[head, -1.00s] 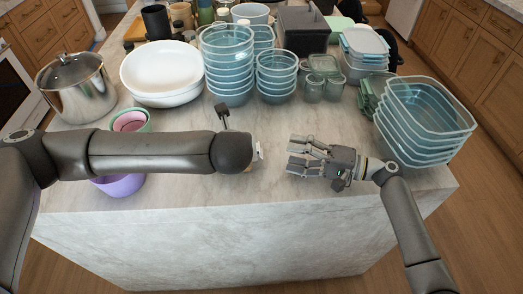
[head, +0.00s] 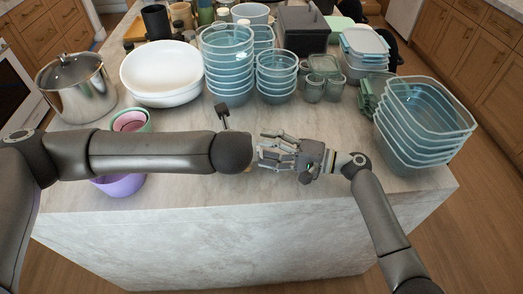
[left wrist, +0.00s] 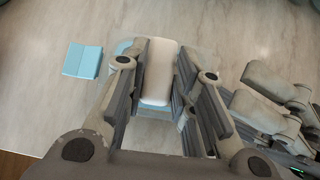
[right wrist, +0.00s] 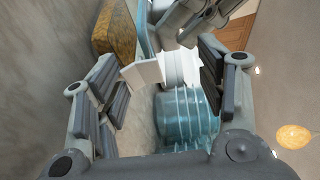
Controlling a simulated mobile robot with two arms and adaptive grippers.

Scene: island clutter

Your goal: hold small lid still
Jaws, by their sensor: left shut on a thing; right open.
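My left gripper (left wrist: 160,62) is shut on a white, rounded piece (left wrist: 157,85) with pale blue at its edge in the left wrist view. I take it for the small lid. In the head view my left forearm hides most of that gripper and the lid. My right gripper (head: 264,145) is open, just right of the left arm's end. In the right wrist view white parts (right wrist: 146,73) show between its spread fingers (right wrist: 155,88). I cannot tell whether they touch.
A light blue square piece (left wrist: 83,60) lies on the marble counter (head: 215,195). Left are a steel pot (head: 75,90), white dishes (head: 163,73) and a purple bowl (head: 120,185).

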